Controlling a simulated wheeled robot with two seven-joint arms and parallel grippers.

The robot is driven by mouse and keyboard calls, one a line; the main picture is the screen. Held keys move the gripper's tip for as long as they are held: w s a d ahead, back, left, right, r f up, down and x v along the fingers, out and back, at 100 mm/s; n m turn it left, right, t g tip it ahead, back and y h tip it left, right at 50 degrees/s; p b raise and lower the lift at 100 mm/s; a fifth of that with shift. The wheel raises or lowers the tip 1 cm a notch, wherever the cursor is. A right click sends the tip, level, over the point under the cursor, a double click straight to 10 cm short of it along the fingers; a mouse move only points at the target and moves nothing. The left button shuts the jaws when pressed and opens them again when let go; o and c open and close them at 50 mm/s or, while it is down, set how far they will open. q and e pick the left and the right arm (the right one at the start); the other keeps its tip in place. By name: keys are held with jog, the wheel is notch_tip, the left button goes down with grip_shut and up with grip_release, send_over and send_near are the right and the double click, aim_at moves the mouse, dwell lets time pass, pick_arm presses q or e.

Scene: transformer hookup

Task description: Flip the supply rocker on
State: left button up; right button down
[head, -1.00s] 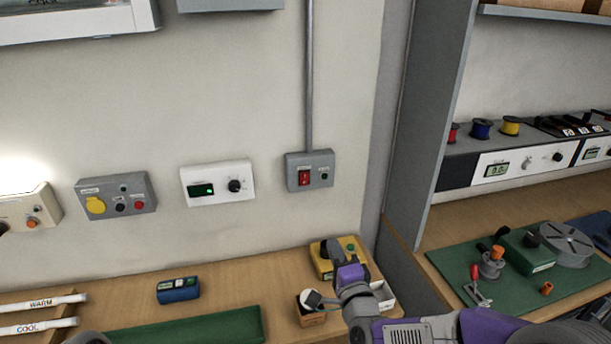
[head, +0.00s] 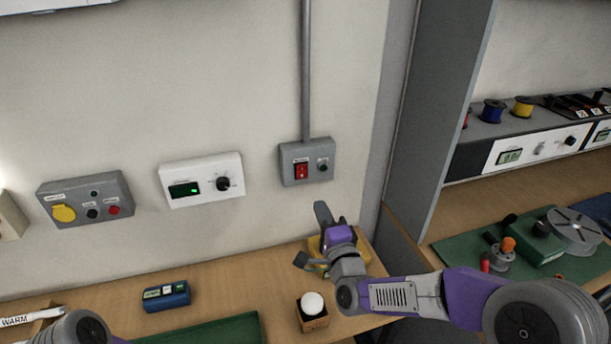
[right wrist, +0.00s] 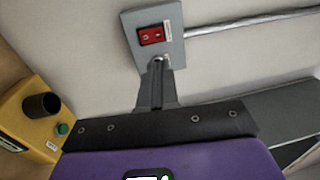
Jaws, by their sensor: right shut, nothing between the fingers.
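The supply rocker (head: 301,171) is a red switch on a grey wall box (head: 322,154) at the foot of a vertical conduit. In the right wrist view the red rocker (right wrist: 151,36) shows on its box (right wrist: 172,54), beyond my fingertips. My right gripper (head: 320,209) is shut and empty, pointing up toward the wall below the box. In the right wrist view its closed fingers (right wrist: 157,66) overlap the lower part of the box; I cannot tell whether they touch it. Only part of my left arm shows at the bottom left; its gripper is out of view.
A yellow unit (right wrist: 30,115) with a black knob and green button stands beneath my right gripper. A small box with a white ball (head: 313,303) sits on the bench. A white thermostat-like panel (head: 203,178) and grey panel (head: 85,198) are on the wall. A shelf upright (head: 430,130) stands right.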

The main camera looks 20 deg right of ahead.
aim_at(303, 168)
pick_arm(q)
jog(key=shift+r+p, duration=0.35)
jog(key=shift+r, duration=0.05)
pick_arm(e)
jog(key=w, duration=0.4)
jog(key=w+r, duration=0.1)
jog(key=w, duration=0.7)
jog(key=shift+w+a+r, duration=0.2)
jog(key=shift+w+r, duration=0.05)
jog(key=shift+w, duration=0.1)
